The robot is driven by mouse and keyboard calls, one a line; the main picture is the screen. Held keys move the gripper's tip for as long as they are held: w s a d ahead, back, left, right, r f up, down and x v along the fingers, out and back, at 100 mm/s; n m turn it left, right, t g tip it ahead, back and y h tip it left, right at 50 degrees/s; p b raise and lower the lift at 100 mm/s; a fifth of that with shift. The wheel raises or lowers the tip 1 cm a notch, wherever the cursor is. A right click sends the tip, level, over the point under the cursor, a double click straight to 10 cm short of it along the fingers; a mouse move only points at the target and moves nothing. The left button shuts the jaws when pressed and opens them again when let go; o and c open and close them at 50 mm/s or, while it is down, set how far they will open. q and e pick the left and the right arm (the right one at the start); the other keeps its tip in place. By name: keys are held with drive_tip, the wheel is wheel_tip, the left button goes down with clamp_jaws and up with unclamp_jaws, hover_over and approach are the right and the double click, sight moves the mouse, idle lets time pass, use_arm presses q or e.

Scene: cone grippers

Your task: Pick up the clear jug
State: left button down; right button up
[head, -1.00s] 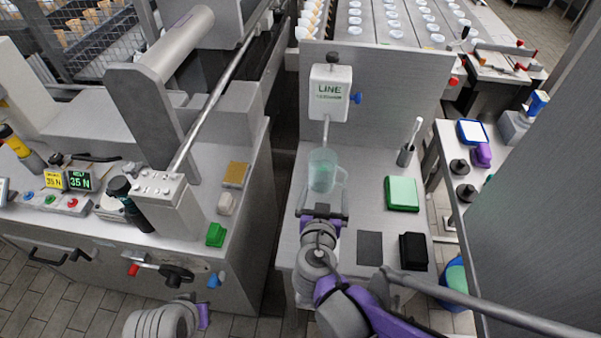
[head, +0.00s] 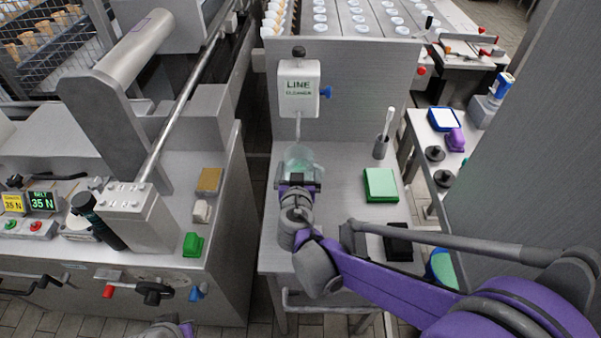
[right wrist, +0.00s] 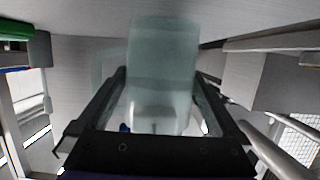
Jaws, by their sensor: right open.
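The clear jug (head: 299,157), pale greenish and see-through, stands on the steel bench under the spout of the white line cleaner dispenser (head: 298,88). My right gripper (head: 300,181) is at the jug's near side in the head view and hides its lower part. In the right wrist view the jug (right wrist: 162,55) fills the middle, with the open fingers of my right gripper (right wrist: 161,85) on either side of it. I cannot tell whether the fingers touch it. The jug's handle shows faintly at its left there. Only a bit of my left arm shows at the bottom edge; its gripper is out of view.
On the bench (head: 341,172), right of the jug, are a green pad (head: 380,185), a black block (head: 398,242) and a brush in a holder (head: 381,147). The upright steel panel (head: 362,95) stands behind. A machine with a control box (head: 137,212) is left, across a gap.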

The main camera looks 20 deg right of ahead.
sight(299, 151)
drive_tip(key=c, duration=1.5)
drive_tip(key=shift+r, duration=0.15)
drive_tip(key=shift+s+r+p, duration=0.1)
drive_tip(key=shift+r+p, duration=0.55)
drive_tip(key=shift+r, duration=1.1)
drive_tip(key=s+a, duration=0.1)
drive_tip(key=s, duration=0.4)
drive_tip(key=s+a+p, duration=0.1)
drive_tip(key=s+a, duration=0.1)
drive_tip(key=s, duration=0.4)
drive_tip(key=s+a, duration=0.2)
drive_tip(key=s, duration=0.4)
drive_tip(key=shift+f, duration=0.15)
